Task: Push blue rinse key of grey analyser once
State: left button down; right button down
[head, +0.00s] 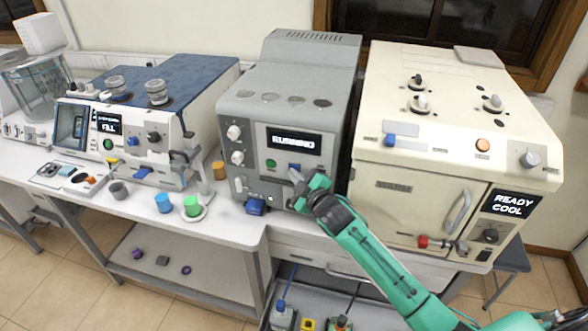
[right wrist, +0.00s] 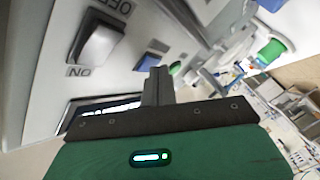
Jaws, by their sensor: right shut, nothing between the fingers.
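The grey analyser (head: 300,95) stands in the middle of the bench with its display (head: 294,142) lit; the lettering looks like "RUNNING". Its blue key (head: 294,166) is below the display, to the right of a green button (head: 271,163). My right gripper (head: 297,178) is shut and empty, with its tips close in front of the panel at the blue key. In the right wrist view the fingertips (right wrist: 158,76) lie just beside the blue key (right wrist: 149,59); I cannot tell whether they touch it. My left gripper is out of view.
A cream oven (head: 440,110) stands close on the right, reading "READY COOL". A blue-and-white machine (head: 150,110) stands on the left. Blue and green cups (head: 163,203) are near the bench's front edge.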

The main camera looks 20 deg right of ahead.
jog(key=shift+s+a, duration=0.4)
jog(key=shift+s, duration=0.2)
jog(key=s+a, duration=0.1)
jog(key=s+p, duration=0.1)
jog(key=s+a, duration=0.1)
jog(key=s, duration=0.1)
jog(key=shift+a+p, duration=0.35)
dwell(0.6)
